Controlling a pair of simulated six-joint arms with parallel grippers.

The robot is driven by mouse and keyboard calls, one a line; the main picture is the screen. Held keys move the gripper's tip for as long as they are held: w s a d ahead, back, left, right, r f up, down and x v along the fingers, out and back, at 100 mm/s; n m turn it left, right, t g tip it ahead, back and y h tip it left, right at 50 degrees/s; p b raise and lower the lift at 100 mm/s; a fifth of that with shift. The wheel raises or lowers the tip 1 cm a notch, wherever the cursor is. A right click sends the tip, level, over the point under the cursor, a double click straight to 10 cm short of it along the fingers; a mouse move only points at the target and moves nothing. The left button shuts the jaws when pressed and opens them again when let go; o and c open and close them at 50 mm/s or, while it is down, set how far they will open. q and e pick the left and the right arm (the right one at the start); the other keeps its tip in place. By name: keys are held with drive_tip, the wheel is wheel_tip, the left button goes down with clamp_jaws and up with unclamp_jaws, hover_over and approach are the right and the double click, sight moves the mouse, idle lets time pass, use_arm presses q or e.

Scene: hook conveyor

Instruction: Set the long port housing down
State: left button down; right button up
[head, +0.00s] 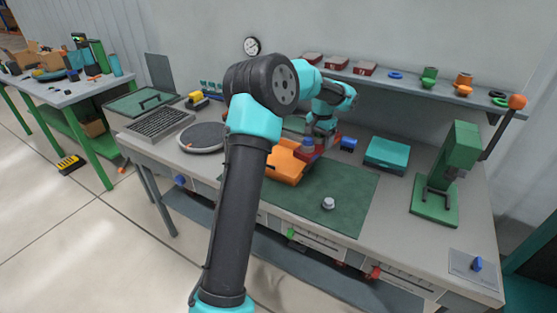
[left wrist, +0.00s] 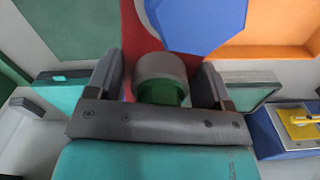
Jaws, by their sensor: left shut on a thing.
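My left gripper (head: 319,141) is over the workbench, beside the orange tray. In the left wrist view its two fingers (left wrist: 158,78) close around a round piece with a grey cap and green below, which I take to be the long port housing (left wrist: 162,66). The housing's lower end is hidden by the gripper body. Behind it is a red part (left wrist: 133,45) with a blue faceted piece (left wrist: 200,22). In the head view, the red part (head: 303,156) and blue piece (head: 308,142) are at the tray's right edge. My right gripper is not in view.
The orange tray (head: 283,171) is on a green mat (head: 350,187), which carries a small grey knob (head: 328,203). A blue block (head: 348,144), teal box (head: 387,154) and green press (head: 455,165) stand to the right. The mat's right part is mostly clear.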

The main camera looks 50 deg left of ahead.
use_arm(q)
drive_tip(key=s+a+n, duration=0.3)
drive_tip(key=a+n, duration=0.4)
drive_tip(key=n, duration=0.3)
drive_tip(key=s+a+r+n, duration=0.1)
drive_tip(key=s+a+n, duration=0.3)
drive_tip(key=a+n, duration=0.3)
drive_tip(key=shift+n, duration=1.8)
drive_tip(key=shift+s, duration=0.1)
drive_tip(key=shift+f, duration=2.5)
drive_tip(key=shift+f, duration=2.5)
drive_tip(key=shift+f, duration=0.15)
